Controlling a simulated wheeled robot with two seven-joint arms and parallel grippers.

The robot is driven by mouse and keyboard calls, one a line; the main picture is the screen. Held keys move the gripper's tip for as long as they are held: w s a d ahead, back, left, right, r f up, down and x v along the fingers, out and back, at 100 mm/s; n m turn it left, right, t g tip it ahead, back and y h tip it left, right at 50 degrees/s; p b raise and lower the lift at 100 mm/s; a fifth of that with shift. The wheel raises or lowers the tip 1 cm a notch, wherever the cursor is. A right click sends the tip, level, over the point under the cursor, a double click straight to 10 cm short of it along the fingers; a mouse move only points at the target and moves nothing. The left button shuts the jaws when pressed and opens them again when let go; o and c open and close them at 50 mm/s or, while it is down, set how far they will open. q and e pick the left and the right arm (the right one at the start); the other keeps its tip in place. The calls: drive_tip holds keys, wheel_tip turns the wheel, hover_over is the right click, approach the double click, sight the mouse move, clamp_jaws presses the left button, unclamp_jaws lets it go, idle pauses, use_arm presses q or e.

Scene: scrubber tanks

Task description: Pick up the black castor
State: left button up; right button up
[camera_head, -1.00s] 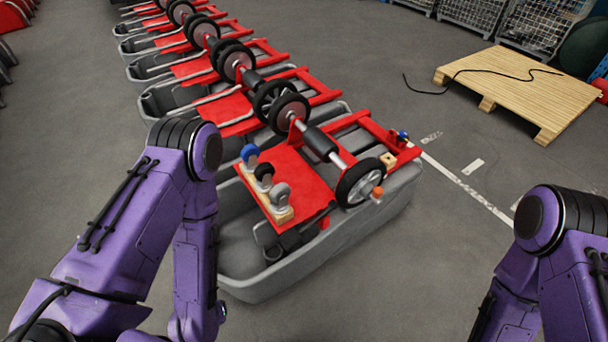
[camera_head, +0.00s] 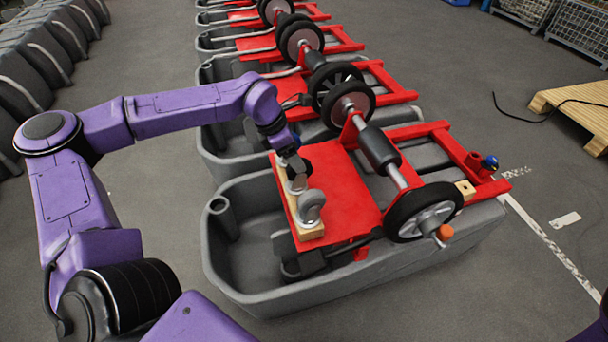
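The black castor (camera_head: 297,168) stands in the wooden block (camera_head: 309,233) on the red plate, its silver stem showing below. My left gripper (camera_head: 293,156) reaches down from the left arm onto the black castor's top. The dark gripper and dark wheel merge, so I cannot tell whether the fingers are open or shut on it. The grey castor (camera_head: 311,207) stands in front in the same block. The blue castor is hidden behind my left arm and gripper. My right gripper is not in view; only a sliver of my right arm shows at the lower right edge.
The block sits on a red frame (camera_head: 346,190) in a grey tank (camera_head: 250,280). An axle with wheels (camera_head: 424,212) and an orange knob (camera_head: 445,232) lies to the right. A blue-topped part (camera_head: 489,162) is on the frame's far right. Similar tanks stand behind.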

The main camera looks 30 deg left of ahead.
sight(298, 179)
use_arm(q)
drive_tip(key=shift+s+d+f, duration=0.1)
drive_tip(key=shift+d+f, duration=0.1)
drive_tip(key=shift+f, duration=0.9)
drive_tip(key=x, duration=0.2)
drive_tip(key=b+x, duration=0.2)
drive_tip(key=x, duration=0.1)
drive_tip(key=shift+a+f, duration=0.25)
drive_tip(key=shift+f, duration=0.15)
drive_tip(key=shift+r, duration=0.1)
drive_tip(key=c, duration=1.3)
